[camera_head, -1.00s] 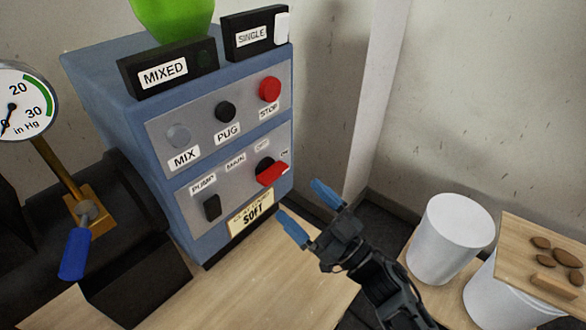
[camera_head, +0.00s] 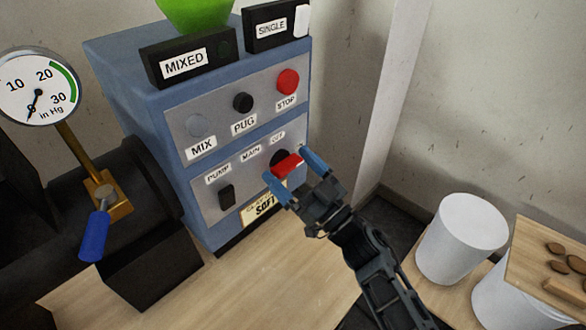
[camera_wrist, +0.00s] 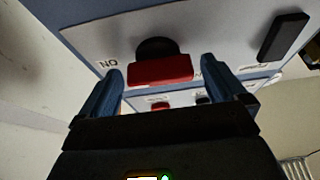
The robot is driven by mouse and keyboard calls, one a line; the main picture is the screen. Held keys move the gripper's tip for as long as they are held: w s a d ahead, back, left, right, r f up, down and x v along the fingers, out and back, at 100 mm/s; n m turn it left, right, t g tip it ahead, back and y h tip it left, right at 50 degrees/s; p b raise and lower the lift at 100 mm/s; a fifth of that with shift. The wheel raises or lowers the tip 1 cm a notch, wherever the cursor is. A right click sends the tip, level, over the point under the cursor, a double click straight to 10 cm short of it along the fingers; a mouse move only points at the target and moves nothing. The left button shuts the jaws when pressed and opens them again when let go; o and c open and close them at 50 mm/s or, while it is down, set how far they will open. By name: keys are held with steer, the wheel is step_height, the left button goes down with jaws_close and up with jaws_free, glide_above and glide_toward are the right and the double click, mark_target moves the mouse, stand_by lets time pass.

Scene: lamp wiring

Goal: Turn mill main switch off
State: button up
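The main switch is a red handle (camera_head: 287,165) on a round black base, on the lower grey panel of the blue control box (camera_head: 130,85). An OFF label (camera_head: 278,137) and a MAIN label (camera_head: 251,153) sit above it. My gripper (camera_head: 284,175) is open, with its blue fingertips on either side of the red handle. In the wrist view the red handle (camera_wrist: 160,70) lies between and just beyond the open fingers (camera_wrist: 164,92), with a gap on both sides. An ON label (camera_wrist: 107,64) shows beside it. Contact cannot be told.
The pump switch (camera_head: 227,196) is on the same panel, left of the main switch. A red STOP button (camera_head: 288,81) is above. A gauge (camera_head: 38,88) and blue-handled valve (camera_head: 95,235) stand left. White buckets (camera_head: 462,238) stand right. The wooden tabletop (camera_head: 285,280) in front is clear.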

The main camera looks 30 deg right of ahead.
steer(key=c, duration=1)
steer(key=shift+o, duration=0.2)
steer(key=shift+n+y, duration=0.3)
steer(key=shift+n, duration=0.3)
steer(key=n+y+p, duration=0.1)
steer(key=n, duration=0.1)
steer(key=n+g+y+p, duration=0.1)
steer(key=n, duration=0.2)
steer(key=shift+r+n+g, duration=0.15)
steer(key=shift+n+g, duration=0.15)
steer(key=n+g+y+p, duration=0.1)
steer(key=n, duration=0.2)
steer(key=n+g+y+p, duration=0.1)
steer(key=n, duration=0.2)
steer(key=shift+d+g, duration=0.1)
steer(key=shift+g, duration=0.2)
steer(key=n+g+p, duration=0.1)
steer(key=n, duration=0.2)
steer(key=n+g+p, duration=0.1)
steer(key=n, duration=0.2)
steer(key=shift+y, duration=0.4)
steer(key=shift+n+g+h+p, duration=0.3)
steer(key=shift+n+g+p, duration=0.5)
steer(key=shift+n, duration=1.2)
